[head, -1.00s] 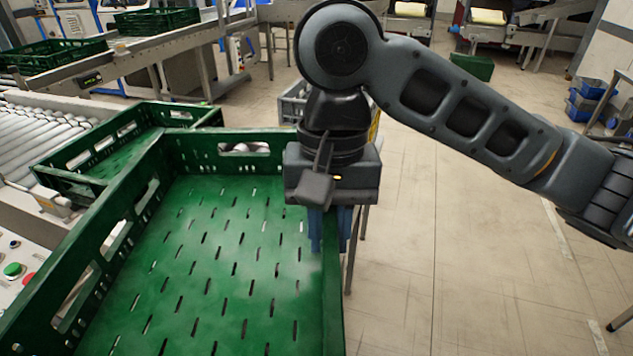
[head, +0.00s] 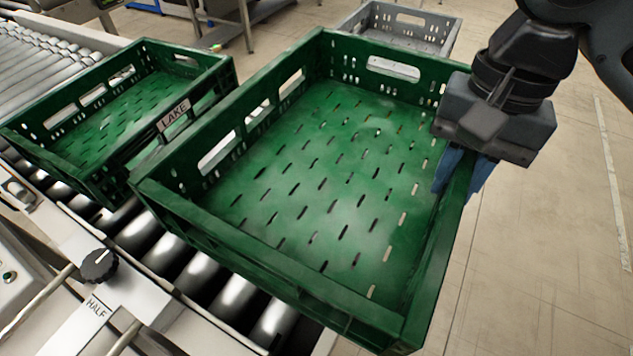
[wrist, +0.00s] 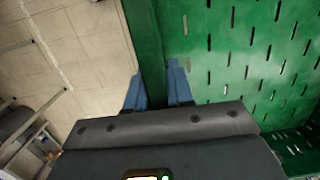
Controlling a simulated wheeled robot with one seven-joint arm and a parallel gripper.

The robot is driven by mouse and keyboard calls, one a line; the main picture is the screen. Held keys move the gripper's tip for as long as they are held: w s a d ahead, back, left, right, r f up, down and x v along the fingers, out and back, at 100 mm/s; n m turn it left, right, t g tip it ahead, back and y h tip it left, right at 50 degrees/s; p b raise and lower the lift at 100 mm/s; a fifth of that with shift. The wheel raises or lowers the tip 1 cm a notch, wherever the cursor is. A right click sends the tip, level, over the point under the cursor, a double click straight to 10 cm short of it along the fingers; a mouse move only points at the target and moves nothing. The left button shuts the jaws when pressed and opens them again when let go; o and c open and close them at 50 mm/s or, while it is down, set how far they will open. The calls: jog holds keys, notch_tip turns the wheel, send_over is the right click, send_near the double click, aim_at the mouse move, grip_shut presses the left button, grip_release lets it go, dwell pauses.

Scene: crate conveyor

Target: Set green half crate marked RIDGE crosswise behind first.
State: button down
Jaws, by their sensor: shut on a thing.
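A large green slotted crate (head: 335,290) is in the middle of the head view, empty and with no readable label. Its near left part overlaps the rollers; I cannot tell if it rests on them. My gripper (head: 462,175) is shut on its right wall, with blue fingers on both sides of the rim. The wrist view shows the fingers (wrist: 158,90) astride the green wall (wrist: 143,40). A second green crate (head: 75,190) sits on the rollers to the left. A LAKE tag (head: 173,115) is at its right end, close to the held crate. No RIDGE marking is readable.
The roller conveyor (head: 140,235) runs under the crates from the upper left. A panel with a black knob (head: 99,265) and a HALF label (head: 97,307) is at front left. A grey crate (head: 420,28) stands behind the held crate. The floor at right is clear.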

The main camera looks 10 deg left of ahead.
aim_at(357, 192)
jog(key=a+f, duration=0.2)
jog(key=a, duration=0.1)
jog(key=a+f, duration=0.2)
jog(key=a, duration=0.2)
jog(key=a+f, duration=0.2)
jog(key=a, duration=0.2)
jog(key=shift+w+f, duration=0.15)
jog(key=shift+w, duration=0.15)
jog(key=shift+f, duration=2.2)
jog(key=c, duration=1)
grip_release()
jog(key=r, duration=0.4)
jog(key=w+r, duration=0.1)
jog(key=r, duration=0.7)
jog(key=shift+w+d+r+p, duration=0.1)
jog(key=shift+w+d+p, duration=0.05)
jog(key=shift+d+p, duration=0.15)
